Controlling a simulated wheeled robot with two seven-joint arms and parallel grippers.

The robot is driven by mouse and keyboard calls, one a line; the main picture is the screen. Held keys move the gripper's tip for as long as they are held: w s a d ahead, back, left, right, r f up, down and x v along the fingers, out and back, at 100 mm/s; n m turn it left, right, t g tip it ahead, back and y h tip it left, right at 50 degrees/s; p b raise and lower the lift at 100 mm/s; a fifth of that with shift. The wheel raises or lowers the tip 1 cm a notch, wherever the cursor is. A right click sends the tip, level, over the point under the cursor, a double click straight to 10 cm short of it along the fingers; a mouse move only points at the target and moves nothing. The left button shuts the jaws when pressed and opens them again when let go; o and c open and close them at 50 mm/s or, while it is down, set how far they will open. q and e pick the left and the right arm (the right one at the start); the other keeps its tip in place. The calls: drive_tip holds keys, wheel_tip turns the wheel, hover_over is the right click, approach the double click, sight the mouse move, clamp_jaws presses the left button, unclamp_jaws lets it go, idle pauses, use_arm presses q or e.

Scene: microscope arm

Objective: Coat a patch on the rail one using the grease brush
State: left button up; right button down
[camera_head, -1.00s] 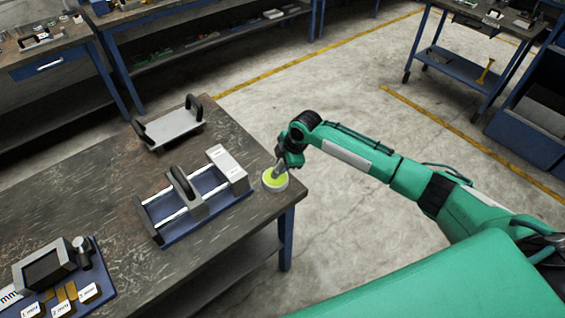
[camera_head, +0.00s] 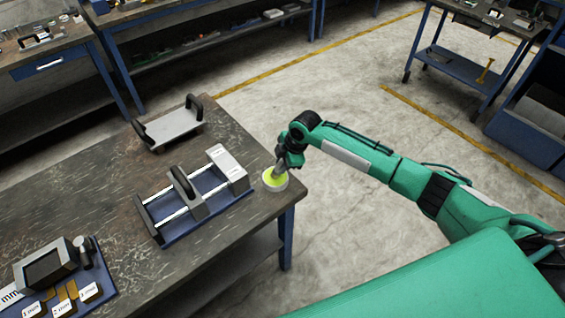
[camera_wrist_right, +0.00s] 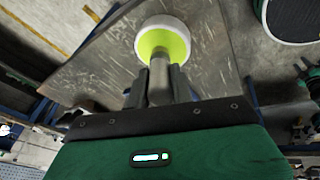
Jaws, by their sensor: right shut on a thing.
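My right gripper (camera_head: 281,166) is at the right corner of the workbench, over a white-rimmed pot (camera_head: 275,182) of yellow-green grease. In the right wrist view, its fingers (camera_wrist_right: 160,88) are shut on the grey handle of the grease brush (camera_wrist_right: 159,80). The brush points into the pot (camera_wrist_right: 177,24); its tip is hidden. Left of the pot, a blue base (camera_head: 228,204) carries two pale parallel rails (camera_head: 170,218) with a dark-handled carriage (camera_head: 187,195) across them. A labelled grey block (camera_head: 228,167) stands at their right end. I cannot tell which rail is one. My left gripper is out of view.
A grey plate with dark handles (camera_head: 172,126) lies behind the rails. A screen unit (camera_head: 50,266) and labelled blocks (camera_head: 88,292) sit at the front left. Bare bench top (camera_head: 100,195) lies between them. The bench edge is close to the pot.

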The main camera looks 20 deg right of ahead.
idle(0.6)
wheel_tip(320, 180, up, 7)
drive_tip(key=p, duration=0.6)
idle(0.4)
idle(0.4)
drive_tip(key=shift+s+a+r+m, duration=0.25)
drive_tip(key=shift+s+r+m, duration=0.05)
drive_tip(key=shift+m, duration=0.1)
drive_tip(key=s+r+m+h+b, duration=0.2)
drive_tip(key=s+r+m+b, duration=0.1)
drive_tip(key=s+m, duration=0.5)
drive_tip(key=s+r+m+h+b, duration=0.3)
drive_tip(key=s+r+m, duration=0.1)
drive_tip(key=s+m, duration=0.5)
drive_tip(key=shift+s+d+r+t+h+b, duration=0.15)
drive_tip(key=shift+s+d+t+h+b, duration=0.2)
drive_tip(key=shift+s, duration=0.45)
